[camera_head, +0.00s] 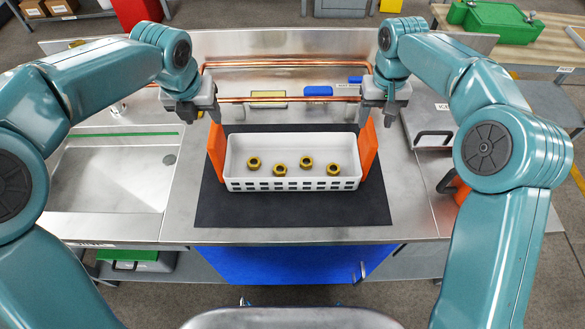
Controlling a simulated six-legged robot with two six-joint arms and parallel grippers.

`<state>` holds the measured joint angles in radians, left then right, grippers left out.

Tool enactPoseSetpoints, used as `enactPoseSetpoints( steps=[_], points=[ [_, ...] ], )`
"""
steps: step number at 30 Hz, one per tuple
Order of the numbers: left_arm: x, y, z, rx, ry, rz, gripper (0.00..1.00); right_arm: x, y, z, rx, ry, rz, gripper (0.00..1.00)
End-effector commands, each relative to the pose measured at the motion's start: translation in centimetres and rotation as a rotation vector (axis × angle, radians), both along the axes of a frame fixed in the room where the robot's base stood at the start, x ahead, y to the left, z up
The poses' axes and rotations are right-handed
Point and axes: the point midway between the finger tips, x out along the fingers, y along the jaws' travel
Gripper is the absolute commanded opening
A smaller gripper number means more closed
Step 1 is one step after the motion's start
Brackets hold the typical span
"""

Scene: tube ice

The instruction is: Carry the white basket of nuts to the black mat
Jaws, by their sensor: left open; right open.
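The white basket (290,185) sits on the black mat (290,213), towards its back half. Several brass nuts (279,170) lie in the basket, spread along its floor. An orange panel stands at each end of the basket, one on the left (216,150) and one on the right (368,148). My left gripper (203,117) is open above and behind the basket's left end, apart from it. My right gripper (377,117) is open above and behind the right end, close to the top of the orange panel. Neither gripper holds anything.
A metal sink (110,175) is set in the counter left of the mat. Copper pipes (290,64) run along the back, with a blue object (318,91) near them. A lidded metal box with a black handle (433,136) stands at the right. Bare steel counter borders the mat.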

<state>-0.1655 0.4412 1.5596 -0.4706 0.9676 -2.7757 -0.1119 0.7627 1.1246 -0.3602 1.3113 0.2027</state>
Motion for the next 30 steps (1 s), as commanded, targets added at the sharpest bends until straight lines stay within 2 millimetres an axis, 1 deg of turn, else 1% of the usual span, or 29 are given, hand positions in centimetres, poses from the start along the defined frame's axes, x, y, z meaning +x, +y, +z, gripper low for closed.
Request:
enactPoseSetpoints(
  steps=[1,3,7,11,24,26,30],
  points=[
    [0.0,0.0,0.0,0.000,0.000,0.000,0.54,0.0,0.0,1.0,0.001,-0.003,0.000,0.54],
    [0.0,0.0,0.0,0.000,0.000,0.000,0.54,0.1,0.0,2.0,0.000,-0.001,-0.001,0.54],
    [0.0,0.0,0.0,0.000,0.000,0.000,0.54,0.0,0.0,3.2,0.000,-0.001,0.000,0.54],
    [0.0,0.0,0.0,0.000,0.000,0.000,0.54,0.0,0.0,3.5,0.000,0.002,0.001,0.54],
    [0.0,0.0,0.0,0.000,0.000,0.000,0.54,0.0,0.0,3.5,0.000,0.001,0.000,0.54],
    [0.0,0.0,0.4,0.000,0.000,0.000,0.54,0.0,0.0,3.9,0.000,0.001,0.000,0.54],
    [0.0,0.0,3.0,0.000,0.000,0.000,0.54,0.0,0.0,6.5,0.000,0.001,0.000,0.54]
  ],
)
